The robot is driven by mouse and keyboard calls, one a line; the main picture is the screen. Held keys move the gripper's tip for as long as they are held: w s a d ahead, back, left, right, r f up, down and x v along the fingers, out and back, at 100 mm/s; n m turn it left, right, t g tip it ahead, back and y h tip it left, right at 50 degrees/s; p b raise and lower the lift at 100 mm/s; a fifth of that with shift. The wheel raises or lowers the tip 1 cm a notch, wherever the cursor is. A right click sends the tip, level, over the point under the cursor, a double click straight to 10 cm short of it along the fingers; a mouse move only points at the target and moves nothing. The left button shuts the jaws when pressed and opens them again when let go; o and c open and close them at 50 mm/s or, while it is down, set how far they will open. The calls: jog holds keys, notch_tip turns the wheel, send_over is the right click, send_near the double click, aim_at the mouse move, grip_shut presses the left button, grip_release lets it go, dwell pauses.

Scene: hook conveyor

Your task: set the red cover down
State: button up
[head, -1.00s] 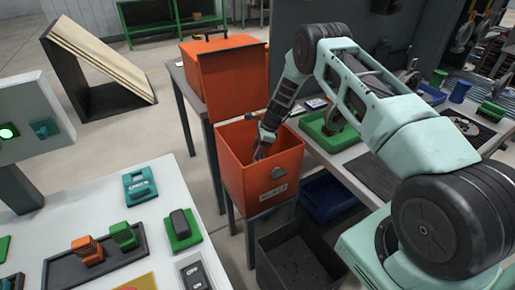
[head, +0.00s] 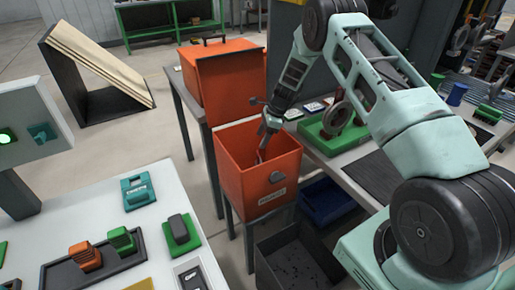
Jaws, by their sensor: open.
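An orange-red box (head: 272,187) stands on a stand in the middle of the head view, its top open. A flat red cover (head: 230,88) stands raised behind the box's opening, like a lid. My gripper (head: 261,153) points down into the mouth of the box from the back right. Its jaws are open. The fingertips are small and partly hidden by the front wall, so I cannot tell whether they touch anything inside. The cover stands apart, to the left of my gripper.
A white table (head: 95,225) with coloured blocks lies at the front left. A dark open bin (head: 295,255) and a blue bin (head: 328,200) sit below the box. A green tray (head: 335,138) stands on the bench at right. A tilted board (head: 95,65) stands at the back left.

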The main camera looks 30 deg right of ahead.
jog(key=w+v, duration=0.1)
jog(key=v, duration=0.4)
jog(key=s+a+r+n+g, duration=0.1)
jog(key=s+a+r+n, duration=0.4)
jog(key=a, duration=0.3)
jog(key=s+a+r+n, duration=0.4)
jog(key=s+a+r, duration=0.15)
jog(key=a, duration=0.35)
jog(key=s+a+r+n+g, duration=0.1)
jog(key=s+a+r+n, duration=0.4)
jog(key=a, duration=0.3)
jog(key=s+a+r+n+h, duration=0.1)
jog(key=s+a+n, duration=0.1)
jog(key=s+n, duration=0.6)
jog(key=s+a+r+n+h, duration=0.2)
jog(key=s+n, duration=0.6)
jog(key=s, duration=1.1)
jog(key=shift+s+r+h, duration=0.25)
jog(key=shift+s+h, duration=0.05)
jog(key=shift+s, duration=0.05)
